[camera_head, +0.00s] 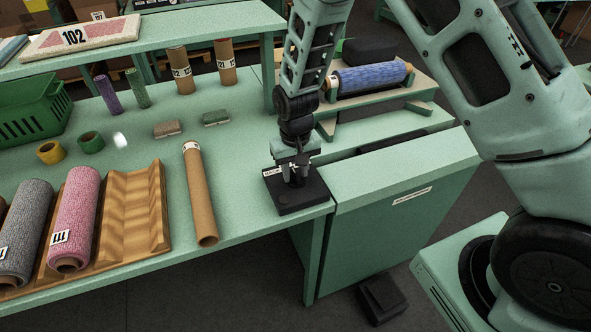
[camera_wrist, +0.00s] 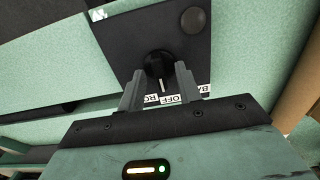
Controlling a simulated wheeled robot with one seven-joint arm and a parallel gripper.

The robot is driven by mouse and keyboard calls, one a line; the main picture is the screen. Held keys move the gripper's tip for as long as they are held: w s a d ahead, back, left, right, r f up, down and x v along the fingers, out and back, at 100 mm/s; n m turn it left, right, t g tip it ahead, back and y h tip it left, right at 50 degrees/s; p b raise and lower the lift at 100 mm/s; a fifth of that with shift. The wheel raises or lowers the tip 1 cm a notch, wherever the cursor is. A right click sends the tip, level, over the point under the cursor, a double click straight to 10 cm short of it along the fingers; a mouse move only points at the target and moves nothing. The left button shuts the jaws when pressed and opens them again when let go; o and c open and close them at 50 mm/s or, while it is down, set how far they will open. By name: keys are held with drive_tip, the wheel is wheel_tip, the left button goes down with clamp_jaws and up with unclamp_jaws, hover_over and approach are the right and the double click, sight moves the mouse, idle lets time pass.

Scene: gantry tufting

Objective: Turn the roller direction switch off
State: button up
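The roller direction switch is a round black knob (camera_wrist: 159,64) with a white pointer line, on a black control box (camera_head: 300,203) at the table's front right corner. In the wrist view, the pointer aims down between the white OFF label (camera_wrist: 172,99) and a partly hidden label starting "RO". A label starting "BA" is partly hidden at the right. My gripper (camera_head: 296,177) is low over the box, pointing down. In the wrist view its two fingertips (camera_wrist: 160,72) stand on either side of the knob, close to its edges; whether they press on it is unclear.
A round dark button (camera_wrist: 194,20) sits on the same panel. A cardboard tube (camera_head: 199,195) lies left of the box. A blue roll (camera_head: 370,76) rests in a stand behind. Left are a wooden cradle (camera_head: 131,205) with yarn rolls and a green basket (camera_head: 32,110).

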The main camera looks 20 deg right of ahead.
sight(295, 174)
wheel_tip(295, 174, up, 17)
drive_tip(key=b, duration=0.3)
drive_tip(key=shift+r, duration=0.2)
idle(0.6)
